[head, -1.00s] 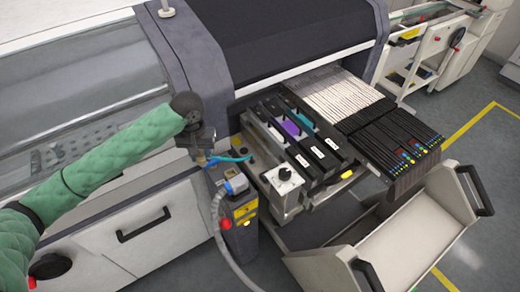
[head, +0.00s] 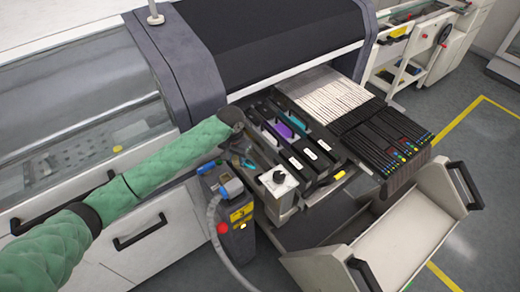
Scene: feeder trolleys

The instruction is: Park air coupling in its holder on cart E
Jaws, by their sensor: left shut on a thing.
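My left arm reaches in from the left, and its gripper (head: 240,150) is over the left edge of the feeder cart (head: 279,202), shut on a small part. That part is mostly hidden by the gripper and looks like the air coupling. A bit of blue (head: 248,165) shows just below the jaws, probably its air hose. The holder cannot be made out clearly under the gripper. I cannot tell whether the coupling touches it. My right gripper is not in view.
A dark post (head: 241,238) with a blue plug (head: 231,188), red button and grey hose stands left of the cart. Black feeders (head: 385,140) fill the cart's right side. An open pale bin (head: 400,240) is in front. Floor on the right is clear.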

